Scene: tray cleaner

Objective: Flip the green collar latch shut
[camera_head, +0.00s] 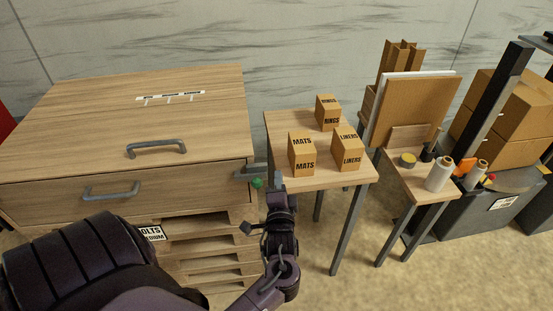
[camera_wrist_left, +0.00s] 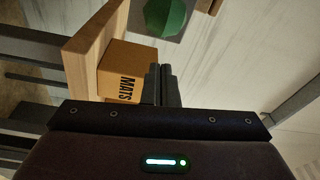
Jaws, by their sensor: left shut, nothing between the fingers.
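The green latch knob (camera_head: 257,183) sits at the end of a grey metal piece (camera_head: 252,171) on the right front corner of the wooden cabinet. It also shows large at the top of the left wrist view (camera_wrist_left: 167,16), on a grey part. My left gripper (camera_head: 277,178) is just to the right of the knob in the head view, pointing away from me. In the left wrist view its fingers (camera_wrist_left: 160,82) are together and empty, with the knob beyond their tips. I cannot tell whether they touch the latch. My right gripper is not in view.
The cabinet (camera_head: 60,120) has a lid handle (camera_head: 156,148) and a drawer handle (camera_head: 110,190). A small table (camera_head: 300,181) at right holds boxes marked MATS (camera_head: 302,155), LINERS (camera_head: 347,150) and RINGS (camera_head: 327,111). A narrow gap separates cabinet and table.

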